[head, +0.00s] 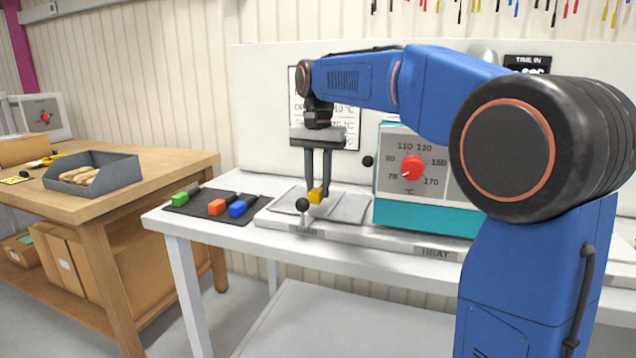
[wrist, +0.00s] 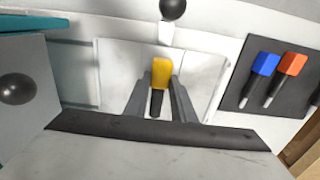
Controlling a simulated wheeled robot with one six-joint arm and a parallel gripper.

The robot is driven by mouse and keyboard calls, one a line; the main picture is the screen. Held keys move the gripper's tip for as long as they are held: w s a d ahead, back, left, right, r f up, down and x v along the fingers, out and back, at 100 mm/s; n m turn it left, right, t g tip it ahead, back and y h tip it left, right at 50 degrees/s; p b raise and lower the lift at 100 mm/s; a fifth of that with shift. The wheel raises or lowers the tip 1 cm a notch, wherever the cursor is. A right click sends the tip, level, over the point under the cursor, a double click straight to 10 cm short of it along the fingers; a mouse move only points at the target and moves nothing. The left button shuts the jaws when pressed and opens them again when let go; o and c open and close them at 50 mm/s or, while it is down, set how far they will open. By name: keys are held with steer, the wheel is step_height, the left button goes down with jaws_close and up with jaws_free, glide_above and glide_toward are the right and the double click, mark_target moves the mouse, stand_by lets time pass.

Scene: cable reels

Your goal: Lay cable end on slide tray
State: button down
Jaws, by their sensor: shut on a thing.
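My gripper (head: 318,192) points down over the slide tray (head: 347,207), a flat light-grey plate on the white bench. It is shut on the yellow cable end (head: 315,195), which has a dark cable stub. In the wrist view the yellow cable end (wrist: 161,72) sits between the fingers, with the tray (wrist: 110,75) around it in the picture. The cable end is low over the tray; I cannot tell whether it touches. Green (head: 181,198), orange-red (head: 217,207) and blue (head: 237,209) cable ends lie on a dark mat (head: 195,213) to the left.
A teal heater box (head: 420,217) with a red dial stands just right of the tray. A black ball-topped lever (head: 302,205) rises at the tray's front. A wooden table (head: 120,190) with a grey bin (head: 108,181) is at the left.

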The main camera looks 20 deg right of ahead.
steer(key=shift+f, duration=1.05)
steer(key=c, duration=1.4)
jaws_free()
step_height(320, 180, up, 18)
steer(key=shift+f, duration=0.25)
